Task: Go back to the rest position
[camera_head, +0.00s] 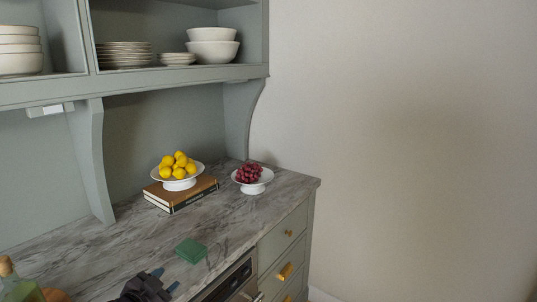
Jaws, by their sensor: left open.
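My left gripper (165,280) shows at the bottom of the head view, above the front part of the marble counter (105,262). It is dark with two blue fingertips, which are spread apart with nothing visible between them. A small green block (191,251) lies on the counter just beyond the fingertips and to their right, apart from them. My right gripper is out of view.
A white bowl of lemons (180,184) stands on stacked books (181,196). A white bowl of red grapes (253,188) stands near the counter's right end. A glass bottle (18,287) is at lower left. Shelves with dishes (125,54) hang above. Drawers (287,245) face front.

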